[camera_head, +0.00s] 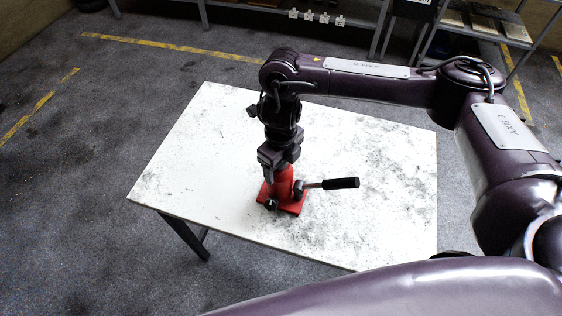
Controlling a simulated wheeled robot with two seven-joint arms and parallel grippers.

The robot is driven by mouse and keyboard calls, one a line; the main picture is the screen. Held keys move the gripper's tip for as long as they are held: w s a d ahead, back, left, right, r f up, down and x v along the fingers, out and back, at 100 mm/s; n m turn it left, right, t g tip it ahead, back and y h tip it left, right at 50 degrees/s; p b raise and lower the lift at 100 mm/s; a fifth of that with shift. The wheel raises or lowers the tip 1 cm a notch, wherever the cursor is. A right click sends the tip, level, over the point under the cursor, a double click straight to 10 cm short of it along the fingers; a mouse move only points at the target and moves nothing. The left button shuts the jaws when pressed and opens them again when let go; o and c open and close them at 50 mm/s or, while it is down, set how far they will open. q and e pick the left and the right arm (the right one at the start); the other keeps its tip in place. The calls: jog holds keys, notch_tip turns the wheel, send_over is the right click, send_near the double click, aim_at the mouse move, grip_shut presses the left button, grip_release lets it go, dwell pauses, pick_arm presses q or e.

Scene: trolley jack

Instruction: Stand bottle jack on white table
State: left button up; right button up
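The red bottle jack (282,186) is upright at the middle of the white table (190,150), towards the front edge. Its red base plate appears to rest on the tabletop. A handle with a black grip (340,183) sticks out from it to the right. My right gripper (279,160) points down from above at the top of the jack. Its fingers hide the jack's top and look closed around it, though the contact itself is hard to see. My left gripper is not in view.
The white tabletop is scuffed and otherwise bare, with free room all around the jack. Metal shelving (480,25) stands behind at the upper right. Yellow lines (170,46) mark the grey floor (80,190).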

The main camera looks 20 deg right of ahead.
jog(key=shift+o, duration=1.3)
jog(key=shift+r, duration=0.15)
jog(key=shift+r, duration=0.4)
notch_tip(320, 180, up, 11)
jog(key=shift+r, duration=0.1)
